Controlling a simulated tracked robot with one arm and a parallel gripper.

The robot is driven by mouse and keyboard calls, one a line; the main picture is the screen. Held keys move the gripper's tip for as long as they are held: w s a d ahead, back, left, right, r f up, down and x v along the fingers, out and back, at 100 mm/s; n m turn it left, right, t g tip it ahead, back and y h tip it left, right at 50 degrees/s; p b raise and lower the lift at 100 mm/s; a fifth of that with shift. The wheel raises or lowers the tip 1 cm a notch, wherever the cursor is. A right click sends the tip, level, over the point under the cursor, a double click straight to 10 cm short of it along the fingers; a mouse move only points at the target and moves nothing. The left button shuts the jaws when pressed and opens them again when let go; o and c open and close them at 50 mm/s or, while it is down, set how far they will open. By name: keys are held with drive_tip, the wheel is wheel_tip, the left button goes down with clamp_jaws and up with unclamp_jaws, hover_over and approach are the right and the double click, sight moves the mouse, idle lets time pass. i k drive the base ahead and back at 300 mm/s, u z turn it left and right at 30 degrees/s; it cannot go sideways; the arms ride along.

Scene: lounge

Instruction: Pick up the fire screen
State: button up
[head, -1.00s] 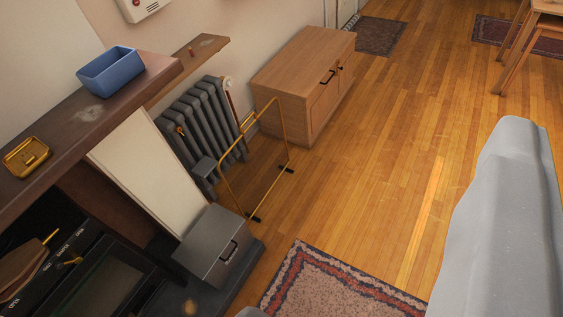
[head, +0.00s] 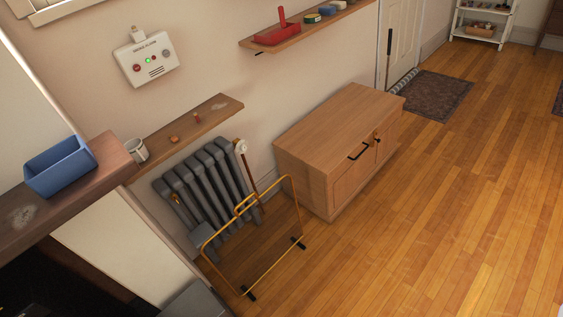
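The fire screen (head: 272,267) is a thin brass-coloured frame with a small handle at its top and dark feet. It stands upright on the wooden floor at the lower middle of the head view, in front of the grey radiator (head: 207,188). Its panel looks see-through, as the floor and radiator show through it. My gripper is not in view, so its distance from the screen and its state are hidden.
A wooden cabinet (head: 337,150) stands right of the screen. A mantel with a blue box (head: 60,166) is at the left. A narrow shelf (head: 190,138) sticks out above the radiator. A grey box (head: 196,300) is lower left. The floor to the right (head: 440,220) is clear.

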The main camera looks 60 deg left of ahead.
sight(244, 250)
drive_tip(key=i, duration=1.6)
drive_tip(key=u, duration=2.75)
drive_tip(key=k, duration=0.55)
drive_tip(key=u, duration=0.3)
drive_tip(key=i, duration=0.55)
drive_tip(key=z, duration=0.1)
